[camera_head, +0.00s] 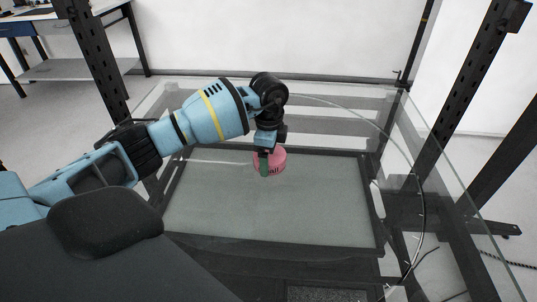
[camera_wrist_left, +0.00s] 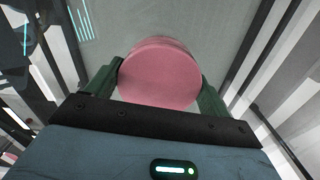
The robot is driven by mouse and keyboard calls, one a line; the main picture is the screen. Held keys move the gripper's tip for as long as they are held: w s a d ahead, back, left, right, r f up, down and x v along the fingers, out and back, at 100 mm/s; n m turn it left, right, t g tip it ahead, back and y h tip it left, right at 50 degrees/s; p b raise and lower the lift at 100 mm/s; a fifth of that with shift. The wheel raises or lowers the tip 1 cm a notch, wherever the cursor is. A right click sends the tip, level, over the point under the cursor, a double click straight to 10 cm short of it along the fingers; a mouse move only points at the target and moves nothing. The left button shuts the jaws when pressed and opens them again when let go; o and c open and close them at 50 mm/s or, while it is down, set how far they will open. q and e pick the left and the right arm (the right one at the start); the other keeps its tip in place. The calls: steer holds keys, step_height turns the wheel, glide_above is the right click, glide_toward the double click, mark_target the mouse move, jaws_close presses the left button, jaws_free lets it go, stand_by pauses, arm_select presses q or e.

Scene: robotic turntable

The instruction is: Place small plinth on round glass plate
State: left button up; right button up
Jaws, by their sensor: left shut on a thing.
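The small plinth (camera_head: 271,158) is a pink, round, short disc. My left gripper (camera_head: 266,164) is shut on it, near the far middle of the glass surface in the head view. In the left wrist view the plinth (camera_wrist_left: 160,78) sits between the two green fingers of my left gripper (camera_wrist_left: 160,88), one on each side. I cannot tell whether its underside touches the glass. A flat glass plate (camera_head: 270,215) in a dark rectangular frame lies below; it looks rectangular, and I see no clearly round outline. My right gripper is not in view.
Dark perforated posts stand at the left (camera_head: 95,60) and right (camera_head: 466,75) of the frame. A thin cable (camera_head: 418,180) curves along the right side. A workbench (camera_head: 70,40) stands at the back left. The glass in front of the plinth is clear.

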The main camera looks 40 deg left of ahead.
arm_select(q)
steer(key=shift+f, duration=0.15)
steer(key=o, duration=1)
step_height(320, 180, up, 12)
steer(key=shift+p, duration=0.35)
